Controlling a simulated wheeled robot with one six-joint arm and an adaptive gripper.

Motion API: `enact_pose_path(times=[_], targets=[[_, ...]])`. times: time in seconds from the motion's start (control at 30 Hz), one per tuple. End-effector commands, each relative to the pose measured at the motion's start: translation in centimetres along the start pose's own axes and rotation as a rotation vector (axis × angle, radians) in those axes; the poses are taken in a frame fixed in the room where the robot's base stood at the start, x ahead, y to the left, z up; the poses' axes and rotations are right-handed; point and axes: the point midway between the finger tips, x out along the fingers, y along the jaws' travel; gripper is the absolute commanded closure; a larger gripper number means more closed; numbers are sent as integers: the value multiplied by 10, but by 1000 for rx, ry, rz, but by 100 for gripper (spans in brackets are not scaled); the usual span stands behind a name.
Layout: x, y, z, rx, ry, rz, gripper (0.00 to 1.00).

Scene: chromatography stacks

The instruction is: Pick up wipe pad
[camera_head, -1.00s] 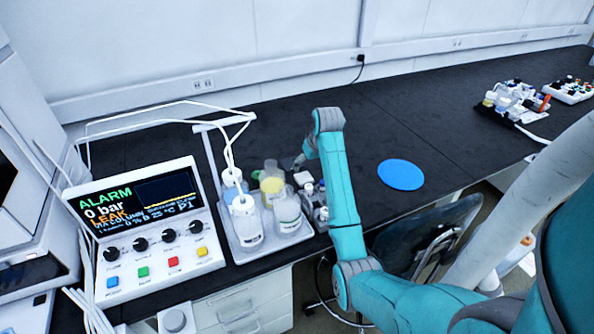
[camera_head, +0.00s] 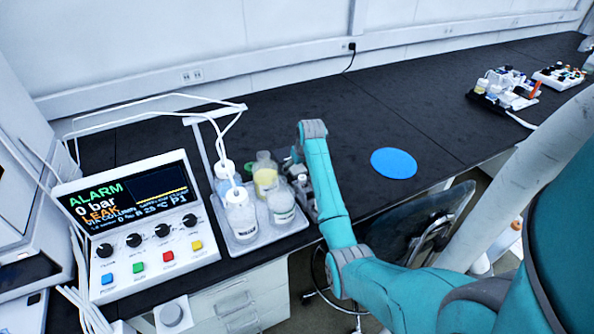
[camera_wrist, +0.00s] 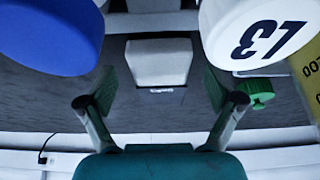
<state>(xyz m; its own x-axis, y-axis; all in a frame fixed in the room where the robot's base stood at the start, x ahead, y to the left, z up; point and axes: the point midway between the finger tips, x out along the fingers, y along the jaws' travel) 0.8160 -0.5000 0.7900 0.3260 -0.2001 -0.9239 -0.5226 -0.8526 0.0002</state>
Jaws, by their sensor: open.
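My gripper (camera_wrist: 160,92) is open, with one finger on each side of the block and a gap showing at both sides. In the head view my arm hides most of the gripper and the block, just right of the bottle tray (camera_head: 246,249). A flat blue disc (camera_head: 393,163) lies on the black bench farther right.
A green piece (camera_wrist: 258,93) lies near the right finger. The alarm control box (camera_head: 135,225) stands left of the bottles.

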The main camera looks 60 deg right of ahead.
Motion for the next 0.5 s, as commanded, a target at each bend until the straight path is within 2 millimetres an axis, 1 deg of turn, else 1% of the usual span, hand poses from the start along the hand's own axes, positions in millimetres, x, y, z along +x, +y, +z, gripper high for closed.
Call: enact_pose_path(times=[0.1,0.27,0.3,0.37,0.4,0.47,0.5], targets=[[4,0,0,0,-1,0,8],[4,0,0,0,0,0,8],[4,0,0,0,0,0,13],[4,0,0,0,0,0,28],[4,0,0,0,0,0,38],[4,0,0,0,0,0,53],[4,0,0,0,0,0,56]])
